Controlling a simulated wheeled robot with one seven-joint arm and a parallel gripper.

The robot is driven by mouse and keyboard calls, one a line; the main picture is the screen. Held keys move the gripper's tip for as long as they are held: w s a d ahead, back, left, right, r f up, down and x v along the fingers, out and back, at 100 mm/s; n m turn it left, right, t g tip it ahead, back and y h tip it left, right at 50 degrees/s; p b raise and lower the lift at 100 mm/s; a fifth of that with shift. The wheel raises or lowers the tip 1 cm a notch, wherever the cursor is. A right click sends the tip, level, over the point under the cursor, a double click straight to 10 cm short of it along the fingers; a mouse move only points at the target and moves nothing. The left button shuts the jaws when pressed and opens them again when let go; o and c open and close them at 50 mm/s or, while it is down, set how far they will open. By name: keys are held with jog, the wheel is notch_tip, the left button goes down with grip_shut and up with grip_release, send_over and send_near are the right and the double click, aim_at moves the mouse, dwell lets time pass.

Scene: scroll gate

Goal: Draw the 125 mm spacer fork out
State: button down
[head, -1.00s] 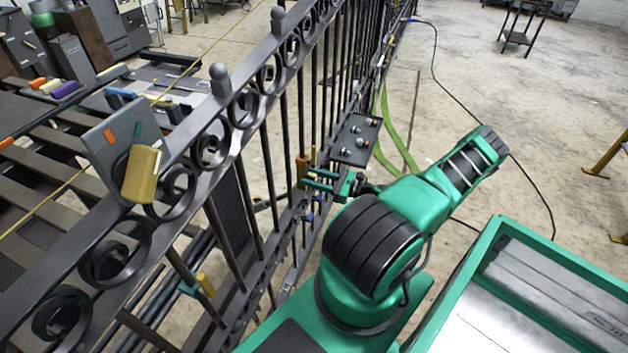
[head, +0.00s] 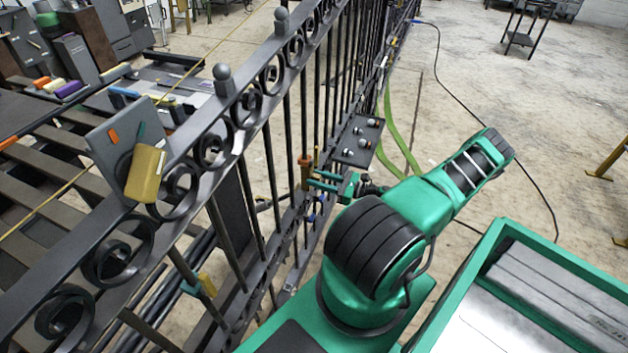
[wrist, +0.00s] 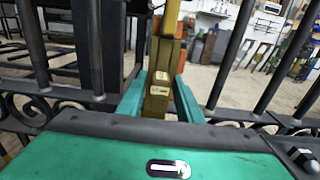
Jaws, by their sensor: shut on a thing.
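The spacer fork shows in the wrist view as an olive-brown block (wrist: 158,95) with a small pale label, upright between my two green fingers. My gripper (wrist: 158,100) is shut on it, one finger on each side. In the head view, an orange-brown upright piece (head: 305,172), which seems to be the fork's handle, stands at the gate bars by the tips of my gripper (head: 322,182). The fork's tines and its lower end are hidden, so I cannot tell how deep it sits.
The dark scrolled gate (head: 240,115) runs away beside my arm. A dark plate with knobs (head: 357,140) is fixed to it just beyond my gripper. A yellow block (head: 145,173) hangs on the near top rail. Green straps (head: 397,145) and a black cable lie on open floor to the right.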

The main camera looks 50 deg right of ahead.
jog(key=shift+v, duration=2.15)
jog(key=v, duration=1)
dwell(1.4)
